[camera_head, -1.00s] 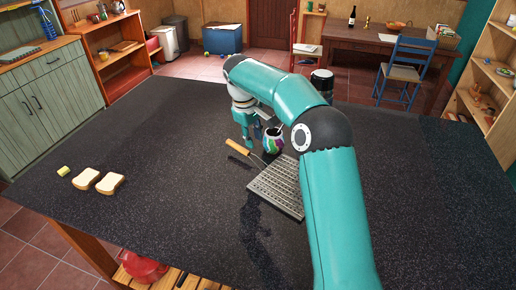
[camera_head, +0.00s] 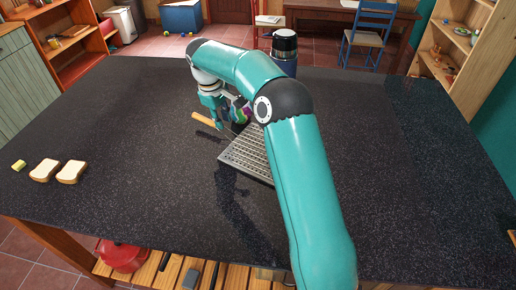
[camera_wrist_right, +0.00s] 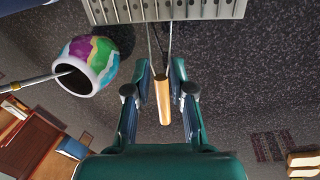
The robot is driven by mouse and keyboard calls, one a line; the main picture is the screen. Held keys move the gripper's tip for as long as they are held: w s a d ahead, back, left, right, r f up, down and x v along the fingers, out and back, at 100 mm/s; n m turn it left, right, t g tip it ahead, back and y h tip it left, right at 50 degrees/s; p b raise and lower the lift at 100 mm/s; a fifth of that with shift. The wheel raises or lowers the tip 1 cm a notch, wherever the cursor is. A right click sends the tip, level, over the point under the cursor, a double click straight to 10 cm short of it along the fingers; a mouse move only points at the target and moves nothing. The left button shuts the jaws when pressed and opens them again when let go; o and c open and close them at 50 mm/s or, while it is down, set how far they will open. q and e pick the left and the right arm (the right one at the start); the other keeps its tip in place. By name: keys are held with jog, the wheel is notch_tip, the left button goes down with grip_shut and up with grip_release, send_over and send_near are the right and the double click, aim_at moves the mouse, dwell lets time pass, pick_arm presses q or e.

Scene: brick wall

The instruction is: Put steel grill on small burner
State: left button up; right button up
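The steel grill (camera_head: 246,152) lies flat on the dark table, its perforated plate partly hidden behind my right arm. Its wooden handle (camera_head: 202,119) points to the far left. My right gripper (camera_head: 219,118) is low beside the handle. In the right wrist view, my right gripper (camera_wrist_right: 159,68) is open, with the grill's handle (camera_wrist_right: 162,98) between its two fingers and a gap on both sides. The grill plate (camera_wrist_right: 165,10) shows at the top edge there. I cannot make out a small burner for certain. My left gripper is out of view.
A colourful painted pot (camera_wrist_right: 88,62) with a metal straw stands close to the grill and right gripper. A dark cylinder with a blue body (camera_head: 284,52) stands at the table's far edge. Bread slices (camera_head: 57,171) and a yellow piece (camera_head: 19,165) lie left.

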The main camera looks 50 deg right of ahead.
aim_at(227, 133)
jog(key=shift+s+d+f+p, duration=0.1)
jog(key=shift+d+f+p, duration=0.1)
jog(key=shift+f, duration=0.8)
jog(key=shift+w+d+f+p, duration=0.1)
jog(key=shift+d+f+p, duration=0.05)
jog(key=shift+f, duration=0.85)
jog(key=shift+s+d+f+p, duration=0.1)
jog(key=shift+d+f+p, duration=0.1)
jog(key=shift+f, duration=0.8)
grip_shut()
